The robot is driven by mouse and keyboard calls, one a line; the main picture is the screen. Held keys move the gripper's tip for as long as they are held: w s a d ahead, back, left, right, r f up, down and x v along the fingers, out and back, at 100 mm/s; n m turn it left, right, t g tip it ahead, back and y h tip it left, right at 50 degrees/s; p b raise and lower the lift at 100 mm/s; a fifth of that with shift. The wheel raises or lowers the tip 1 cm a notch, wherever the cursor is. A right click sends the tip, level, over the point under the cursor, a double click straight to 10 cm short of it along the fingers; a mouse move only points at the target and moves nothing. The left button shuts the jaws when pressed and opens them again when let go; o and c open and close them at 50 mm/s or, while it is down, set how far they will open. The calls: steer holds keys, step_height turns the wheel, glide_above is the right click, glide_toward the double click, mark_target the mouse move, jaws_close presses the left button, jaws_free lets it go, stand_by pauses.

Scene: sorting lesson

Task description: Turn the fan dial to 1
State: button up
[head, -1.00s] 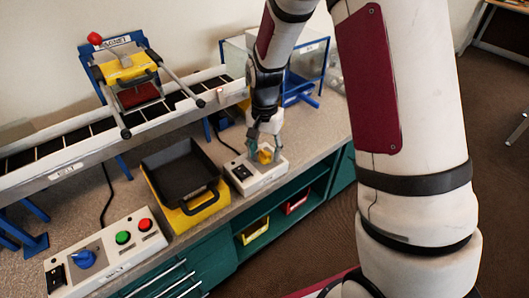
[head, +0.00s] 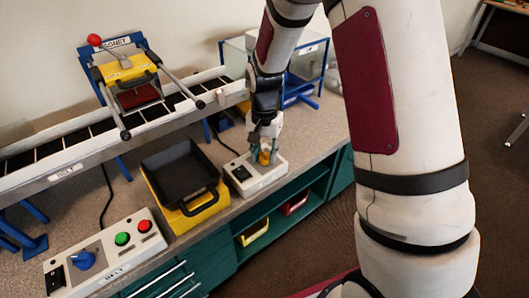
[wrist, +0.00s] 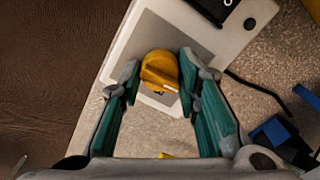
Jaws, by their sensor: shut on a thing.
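The fan dial (head: 264,158) is a yellow knob on a white control box (head: 242,183) at the front of the bench, right of the black tray. In the wrist view the dial (wrist: 157,72) has a raised ridge with a small white mark at its lower right. It sits on a grey plate (wrist: 180,38). My gripper (head: 265,154) is down at the box, shut on the dial. In the wrist view its teal fingers (wrist: 160,69) stand on both sides of the knob. The scale numbers around the dial are hidden or too small to read.
A black rocker switch (head: 238,171) sits left of the dial on the same box. A black tray on a yellow base (head: 200,207) stands to the left. Further left is the belt panel (head: 105,250) with a blue knob and red and green buttons. The conveyor (head: 80,150) runs behind.

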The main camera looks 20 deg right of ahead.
steer(key=n+p, duration=0.1)
steer(key=n, duration=0.5)
steer(key=n+p, duration=0.1)
steer(key=n, duration=0.4)
steer(key=shift+p, duration=0.35)
steer(key=shift+n, duration=0.4)
steer(key=o, duration=1.2)
steer(key=shift+r, duration=0.15)
